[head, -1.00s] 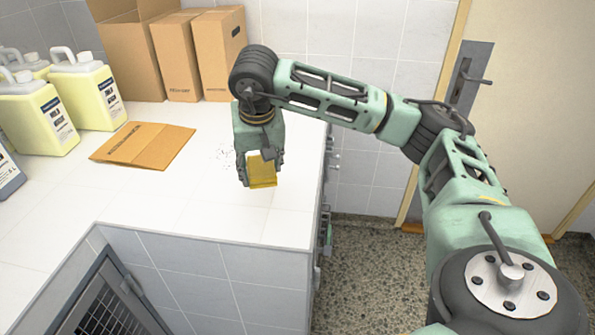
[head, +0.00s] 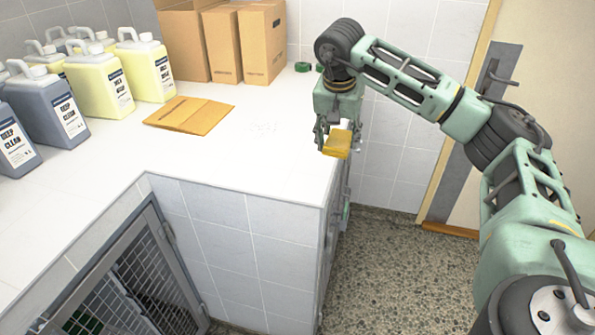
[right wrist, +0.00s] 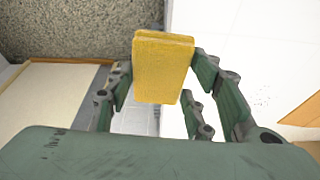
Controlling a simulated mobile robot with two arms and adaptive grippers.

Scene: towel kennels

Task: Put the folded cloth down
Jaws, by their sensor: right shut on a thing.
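The folded cloth (head: 338,143) is a small yellow pad, held at the counter's right edge in the head view. My right gripper (head: 337,130) points down and is shut on it. In the right wrist view the cloth (right wrist: 162,70) sits between the two fingers of my right gripper (right wrist: 164,78), with its layers showing at the top. Past it there are white counter surface on the right and speckled floor at top left. I cannot tell how high the cloth is above the counter top. My left gripper is not in view.
The white tiled counter (head: 265,155) is clear in its middle. A flat brown cardboard piece (head: 188,115), several jugs (head: 100,85) and cardboard boxes (head: 225,45) stand or lie behind and left. A mesh kennel door (head: 130,285) is below. Speckled floor (head: 400,265) lies right.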

